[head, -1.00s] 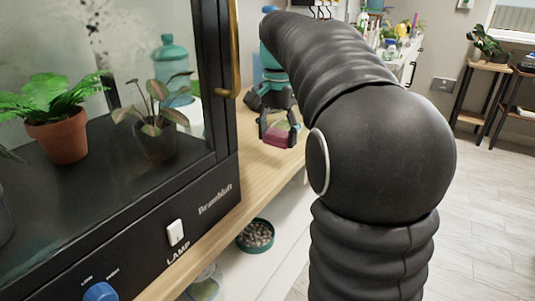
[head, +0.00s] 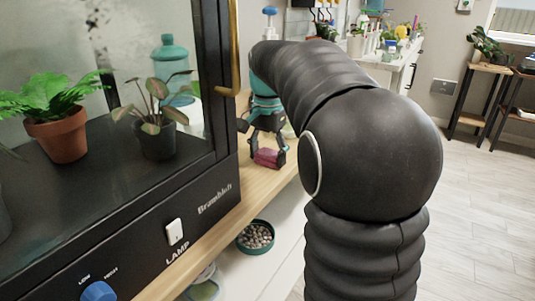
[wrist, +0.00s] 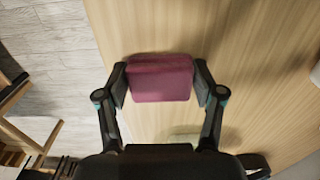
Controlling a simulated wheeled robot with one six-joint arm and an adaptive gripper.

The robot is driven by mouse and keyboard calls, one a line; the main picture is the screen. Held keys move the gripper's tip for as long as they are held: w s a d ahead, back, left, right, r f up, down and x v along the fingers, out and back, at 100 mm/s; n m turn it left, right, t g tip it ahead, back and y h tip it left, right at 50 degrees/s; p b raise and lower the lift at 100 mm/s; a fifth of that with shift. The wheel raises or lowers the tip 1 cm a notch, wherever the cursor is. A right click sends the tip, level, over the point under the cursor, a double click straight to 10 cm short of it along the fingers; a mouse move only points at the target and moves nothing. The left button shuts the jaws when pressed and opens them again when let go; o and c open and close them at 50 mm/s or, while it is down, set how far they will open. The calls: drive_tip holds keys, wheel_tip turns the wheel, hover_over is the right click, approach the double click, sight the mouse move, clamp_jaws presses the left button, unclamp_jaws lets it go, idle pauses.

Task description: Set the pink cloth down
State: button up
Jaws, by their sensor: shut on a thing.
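The pink cloth (wrist: 160,80) is a folded, dark pink block between my two fingers in the wrist view. My gripper (wrist: 160,86) is shut on it, with one fingertip against each side. In the head view the cloth (head: 268,158) hangs at the tips of my gripper (head: 267,150), low over the wooden shelf top (head: 218,218). I cannot tell whether its underside touches the wood.
A black glass plant case (head: 120,220) with potted plants inside stands left of my gripper. A bowl of pebbles (head: 256,236) sits lower down, below the shelf edge. In the wrist view, bare wood (wrist: 240,60) lies around the cloth, with floor (wrist: 50,60) past the edge at left.

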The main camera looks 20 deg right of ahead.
sight(268, 154)
drive_tip(key=o, duration=1.1)
wheel_tip(268, 154, up, 12)
drive_tip(key=p, duration=0.1)
drive_tip(key=shift+r+p, duration=0.15)
drive_tip(key=shift+p, duration=0.15)
